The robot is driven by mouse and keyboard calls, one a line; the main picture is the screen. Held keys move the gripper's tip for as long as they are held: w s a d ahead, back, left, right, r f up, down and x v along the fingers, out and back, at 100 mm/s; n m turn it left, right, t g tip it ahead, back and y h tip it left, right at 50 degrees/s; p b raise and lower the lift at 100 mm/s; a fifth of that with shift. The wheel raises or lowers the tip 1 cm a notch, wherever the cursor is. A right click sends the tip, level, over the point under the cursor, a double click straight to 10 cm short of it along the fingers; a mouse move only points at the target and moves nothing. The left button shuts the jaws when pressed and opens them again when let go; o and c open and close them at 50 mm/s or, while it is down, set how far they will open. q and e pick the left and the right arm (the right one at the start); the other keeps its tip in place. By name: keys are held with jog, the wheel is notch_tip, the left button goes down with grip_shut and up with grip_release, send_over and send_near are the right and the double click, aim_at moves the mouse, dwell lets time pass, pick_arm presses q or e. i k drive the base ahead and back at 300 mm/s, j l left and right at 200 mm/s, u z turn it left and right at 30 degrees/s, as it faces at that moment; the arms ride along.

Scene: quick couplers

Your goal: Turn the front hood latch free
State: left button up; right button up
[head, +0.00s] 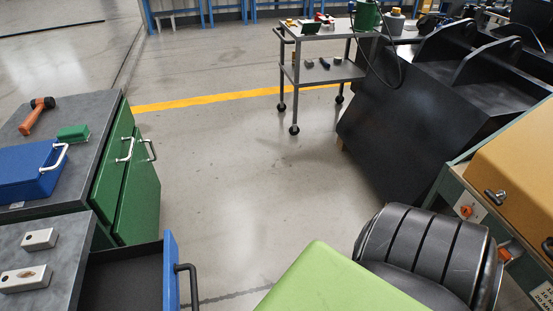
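A tan-yellow hood (519,158) on a green body is at the right edge in the head view, cut off by the frame. A metal latch (496,197) sits on its side near the lower edge. A second dark latch-like fitting (547,245) shows at the frame edge, partly cut off. I cannot tell which latch is the front one, or whether either is turned. Below the first latch is a pale plate with an orange round part (466,211). Neither of my grippers is in view.
Left are green cabinets (125,190) and an open drawer with a blue front (170,270). A cart (325,70) stands behind clear floor.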

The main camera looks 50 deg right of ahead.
aim_at(495, 198)
jog(key=k+l+z, duration=0.1)
jog(key=z, duration=3.1)
jog(key=i+j, duration=0.75)
jog(key=j, duration=0.25)
